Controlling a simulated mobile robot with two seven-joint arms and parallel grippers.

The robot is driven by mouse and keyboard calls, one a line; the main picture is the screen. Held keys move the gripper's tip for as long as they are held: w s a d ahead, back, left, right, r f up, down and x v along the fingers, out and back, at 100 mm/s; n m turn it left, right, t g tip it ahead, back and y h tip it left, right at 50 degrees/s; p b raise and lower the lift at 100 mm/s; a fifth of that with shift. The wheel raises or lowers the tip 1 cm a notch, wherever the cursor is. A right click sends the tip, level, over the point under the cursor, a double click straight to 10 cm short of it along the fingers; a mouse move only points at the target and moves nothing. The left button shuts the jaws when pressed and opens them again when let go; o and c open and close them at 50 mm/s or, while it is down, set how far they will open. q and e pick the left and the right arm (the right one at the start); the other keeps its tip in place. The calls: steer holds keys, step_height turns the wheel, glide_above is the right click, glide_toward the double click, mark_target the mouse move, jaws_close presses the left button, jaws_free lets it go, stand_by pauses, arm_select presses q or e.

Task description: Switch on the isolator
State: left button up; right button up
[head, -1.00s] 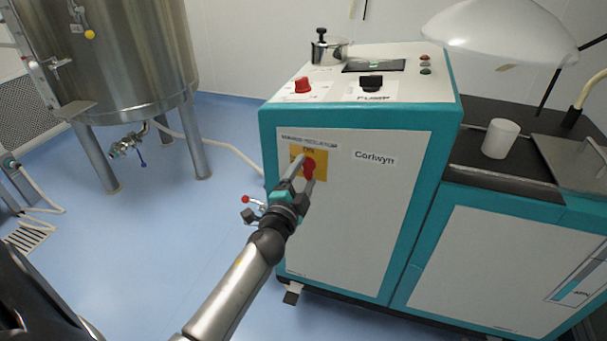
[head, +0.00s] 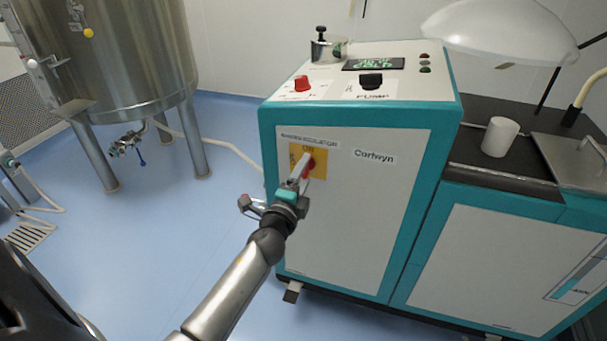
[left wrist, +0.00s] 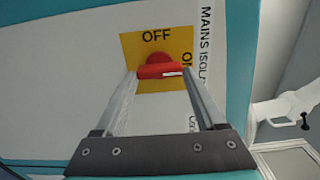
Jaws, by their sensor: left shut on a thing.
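The isolator is a red rotary knob (head: 310,166) on a yellow plate (head: 321,174) on the front of the teal and white cabinet marked Corlwyn. In the left wrist view the red knob (left wrist: 155,66) lies between my two fingertips. Its white pointer mark faces right, toward the ON label; OFF is at the top of the plate (left wrist: 128,47) in that view. My left gripper (head: 303,163) is shut on the knob, and its fingers partly hide it in the head view. My right gripper is not in view.
The cabinet top carries a red button (head: 302,83), a black PUMP knob (head: 371,80), a display (head: 374,64) with green characters and a small steel pot (head: 327,50). A steel tank (head: 120,50) stands at the left.

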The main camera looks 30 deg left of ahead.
arm_select(q)
steer(key=o, duration=1.3)
steer(key=shift+s, duration=0.1)
steer(key=shift+s+d, duration=0.1)
steer(key=shift+s, duration=0.1)
steer(key=v, duration=1.4)
steer(key=shift+s, duration=0.3)
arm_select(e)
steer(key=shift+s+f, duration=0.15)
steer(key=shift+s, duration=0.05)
